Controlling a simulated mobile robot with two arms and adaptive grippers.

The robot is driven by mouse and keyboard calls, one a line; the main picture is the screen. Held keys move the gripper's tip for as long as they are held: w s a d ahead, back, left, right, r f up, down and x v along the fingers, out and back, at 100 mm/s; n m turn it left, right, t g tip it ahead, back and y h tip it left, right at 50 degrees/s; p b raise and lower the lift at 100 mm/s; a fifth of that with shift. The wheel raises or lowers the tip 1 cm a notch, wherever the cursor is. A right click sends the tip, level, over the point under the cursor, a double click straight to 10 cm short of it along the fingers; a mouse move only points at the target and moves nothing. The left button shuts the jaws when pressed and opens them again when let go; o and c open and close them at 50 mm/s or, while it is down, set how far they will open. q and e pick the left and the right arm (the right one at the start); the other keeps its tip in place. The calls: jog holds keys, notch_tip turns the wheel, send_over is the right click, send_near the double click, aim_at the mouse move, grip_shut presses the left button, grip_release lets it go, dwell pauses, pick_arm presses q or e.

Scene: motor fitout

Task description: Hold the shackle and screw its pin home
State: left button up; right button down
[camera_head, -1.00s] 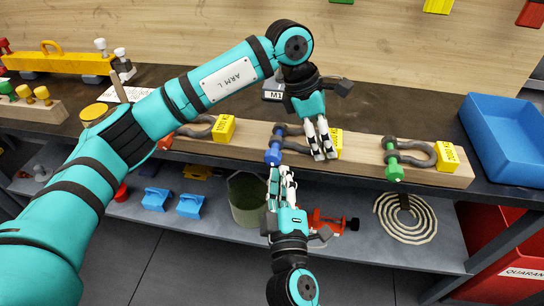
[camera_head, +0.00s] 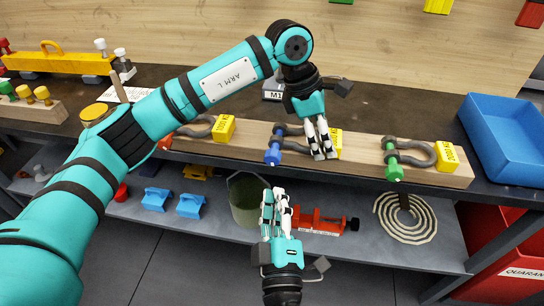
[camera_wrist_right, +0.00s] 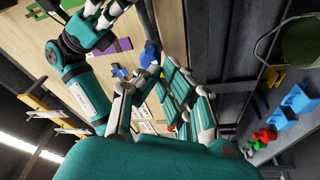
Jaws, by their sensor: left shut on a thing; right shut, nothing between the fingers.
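The grey shackle (camera_head: 293,131) with the blue pin (camera_head: 273,150) lies on the wooden board, middle of three in the head view. My left gripper (camera_head: 324,154) comes down from above, shut on the shackle at its bow end, beside the yellow tag (camera_head: 336,141); its fingers hide part of the bow. My right gripper (camera_head: 274,192) is shut and empty, below the blue pin and apart from it, in front of the board. The pin's blue head also shows beyond the fingers in the right wrist view (camera_wrist_right: 150,53). How deep the pin sits is hidden.
A shackle with a green pin (camera_head: 391,160) is to the right, another grey shackle (camera_head: 197,131) to the left. A blue tray (camera_head: 505,150) stands at the right. Below are a green bucket (camera_head: 243,212) and a red clamp-like tool (camera_head: 320,222) on the shelf.

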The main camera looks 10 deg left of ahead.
aim_at(276, 143)
jog(key=shift+s+a+r+m, duration=0.1)
jog(key=shift+s+a+m, duration=0.05)
jog(key=shift+m, duration=0.15)
jog(key=shift+w+d+r+m+g+h, duration=0.2)
jog(key=shift+w+r+m+h, duration=0.25)
jog(key=shift+w+h, duration=0.5)
jog(key=shift+w+d+r+m+g+h, duration=0.15)
jog(key=shift+w+r+m+h, duration=0.4)
jog(key=shift+w, duration=0.6)
jog(key=shift+w+d+r+m+g+h, duration=0.2)
jog(key=shift+w+m+h, duration=0.1)
jog(key=shift+w+h, duration=0.7)
jog(key=shift+a+y, duration=0.3)
jog(key=shift+a, duration=0.15)
jog(key=shift+a+f, duration=0.1)
jog(key=shift+f, duration=0.3)
jog(key=shift+s+a+f, duration=0.15)
jog(key=shift+a+f, duration=0.3)
jog(key=shift+a, duration=0.05)
